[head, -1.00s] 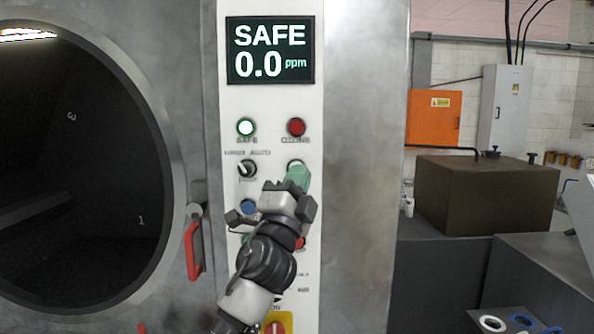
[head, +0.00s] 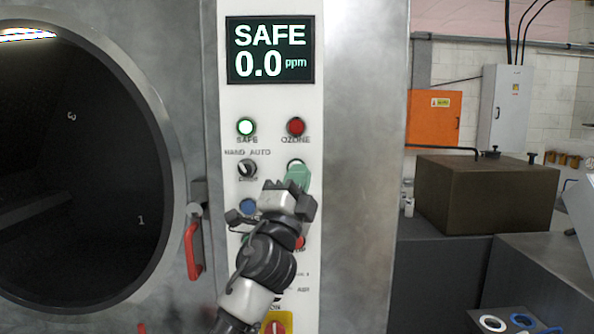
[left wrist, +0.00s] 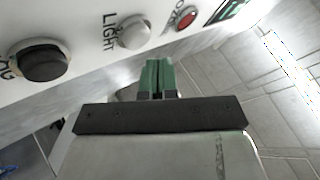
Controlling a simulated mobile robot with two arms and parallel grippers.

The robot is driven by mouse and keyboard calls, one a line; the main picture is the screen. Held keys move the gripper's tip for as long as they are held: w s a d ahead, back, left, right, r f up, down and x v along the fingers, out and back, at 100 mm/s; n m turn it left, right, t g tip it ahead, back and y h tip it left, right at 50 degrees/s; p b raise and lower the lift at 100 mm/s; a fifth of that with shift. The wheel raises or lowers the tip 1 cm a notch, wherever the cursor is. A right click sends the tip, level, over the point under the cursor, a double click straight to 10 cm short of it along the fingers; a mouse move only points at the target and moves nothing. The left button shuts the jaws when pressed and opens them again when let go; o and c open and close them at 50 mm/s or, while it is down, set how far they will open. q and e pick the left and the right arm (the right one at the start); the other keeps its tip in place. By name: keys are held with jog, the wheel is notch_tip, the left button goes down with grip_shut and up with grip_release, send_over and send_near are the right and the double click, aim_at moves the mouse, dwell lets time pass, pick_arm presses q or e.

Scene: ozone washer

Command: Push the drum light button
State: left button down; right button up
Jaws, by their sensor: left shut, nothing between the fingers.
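The drum light button (left wrist: 133,32) is a round pale button beside the word LIGHT in the left wrist view. In the head view only its upper part (head: 295,163) shows, just above my fingertips. My left gripper (head: 298,178) has green fingers, shut and empty, in front of the panel just below the button. In the left wrist view the shut fingers (left wrist: 158,76) point toward the panel, with the button ahead and a little left of the tips. The tips look apart from it. The right gripper is not in view.
A light strip shows inside the drum.

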pick_arm(q)
jog(key=shift+w+b, duration=0.3)
jog(key=shift+w, duration=0.15)
jog(key=shift+w+b, duration=0.5)
jog(key=shift+b, duration=0.1)
dwell(0.4)
jog(key=shift+r, duration=0.1)
jog(key=shift+s+p, duration=0.8)
jog(key=shift+s, duration=0.2)
jog(key=s+p, duration=0.3)
jog(key=s, duration=0.3)
